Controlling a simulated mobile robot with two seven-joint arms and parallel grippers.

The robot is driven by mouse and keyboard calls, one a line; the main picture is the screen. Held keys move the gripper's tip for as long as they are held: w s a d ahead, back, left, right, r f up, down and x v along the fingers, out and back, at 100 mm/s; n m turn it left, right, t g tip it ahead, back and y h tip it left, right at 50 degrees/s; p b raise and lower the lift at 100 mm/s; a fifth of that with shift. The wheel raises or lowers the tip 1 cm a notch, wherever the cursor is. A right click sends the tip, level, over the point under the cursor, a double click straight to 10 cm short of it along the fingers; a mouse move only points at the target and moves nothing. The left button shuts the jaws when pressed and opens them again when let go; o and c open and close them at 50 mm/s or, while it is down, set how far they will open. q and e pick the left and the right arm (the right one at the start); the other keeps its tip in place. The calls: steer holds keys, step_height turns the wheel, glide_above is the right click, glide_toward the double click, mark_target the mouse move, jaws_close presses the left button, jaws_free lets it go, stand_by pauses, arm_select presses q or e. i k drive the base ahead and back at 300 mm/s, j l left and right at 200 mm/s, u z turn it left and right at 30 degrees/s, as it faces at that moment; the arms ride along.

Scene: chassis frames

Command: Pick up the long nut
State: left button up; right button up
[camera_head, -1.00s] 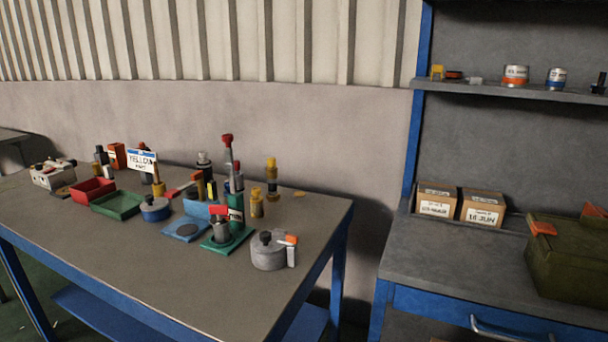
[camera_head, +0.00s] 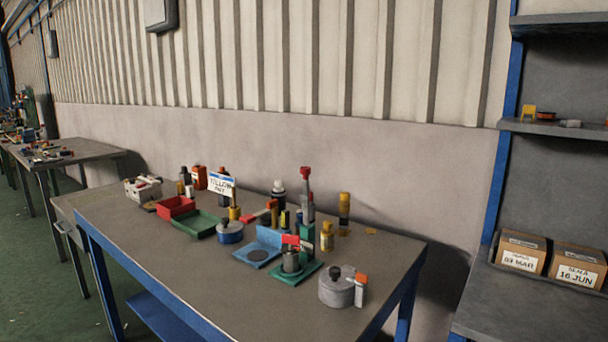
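I cannot make out a long nut for certain in the head view; the small items on the table are too small to tell apart. The workbench (camera_head: 200,290) with a grey top and blue legs holds a red tray (camera_head: 176,207), a green tray (camera_head: 195,224), a blue stand (camera_head: 257,255), a green-based press (camera_head: 306,215) with a red knob, and a round grey pot (camera_head: 337,288). A sign reading YELLOW (camera_head: 222,184) stands among them. Neither of my grippers is in view.
A second bench (camera_head: 90,150) with small items stands at the far left. A grey shelf unit (camera_head: 500,300) with two labelled cardboard boxes (camera_head: 521,252) is on the right. The front of the workbench top is clear. Green floor shows at the left.

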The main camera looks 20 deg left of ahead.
mark_target(291, 258)
steer(key=j, duration=0.45)
steer(key=i+j+u, duration=0.1)
steer(key=j, duration=0.35)
steer(key=i+j+u, duration=0.1)
steer(key=j, duration=0.35)
steer(key=i+j, duration=0.1)
steer(key=j, duration=0.35)
steer(key=i+j+u, duration=0.1)
steer(key=j, duration=0.35)
